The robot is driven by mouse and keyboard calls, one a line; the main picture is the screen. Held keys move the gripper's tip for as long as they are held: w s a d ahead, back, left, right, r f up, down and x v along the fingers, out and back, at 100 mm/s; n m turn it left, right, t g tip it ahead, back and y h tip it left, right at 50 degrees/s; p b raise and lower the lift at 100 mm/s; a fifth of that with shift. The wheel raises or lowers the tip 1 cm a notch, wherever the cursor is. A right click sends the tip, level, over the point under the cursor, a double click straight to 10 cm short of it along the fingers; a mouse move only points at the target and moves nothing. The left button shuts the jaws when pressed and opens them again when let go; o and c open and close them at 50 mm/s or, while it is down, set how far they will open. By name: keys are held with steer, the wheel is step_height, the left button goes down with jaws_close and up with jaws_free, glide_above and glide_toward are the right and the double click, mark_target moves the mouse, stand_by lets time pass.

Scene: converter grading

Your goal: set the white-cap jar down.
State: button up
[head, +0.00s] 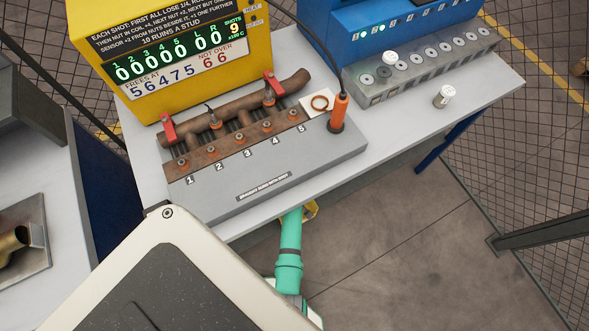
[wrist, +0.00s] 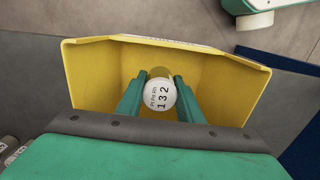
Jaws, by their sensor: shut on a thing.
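My gripper (wrist: 160,84) is shut on a white-cap jar (wrist: 160,95), one green finger on each side. The round white cap faces the wrist camera and carries small print and the number 132. Behind the jar is a yellow bin (wrist: 88,75) with an open top and sloping sides. I cannot tell whether the jar touches the bin's floor. In the head view a bit of yellow (head: 311,210) shows below the table edge beside my green arm; the jar and the fingertips are hidden there.
A similar white-topped jar (head: 444,96) stands on the table's (head: 480,98) right part. A rusty manifold (head: 235,110) lies on a grey fixture. Jar-like cylinders (wrist: 12,150) show at the wrist view's lower left.

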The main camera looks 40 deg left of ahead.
steer(key=shift+s+f, duration=0.1)
steer(key=shift+f, duration=0.1)
steer(key=o, duration=1.2)
steer(key=shift+r, duration=3.9)
steer(key=shift+d, duration=0.1)
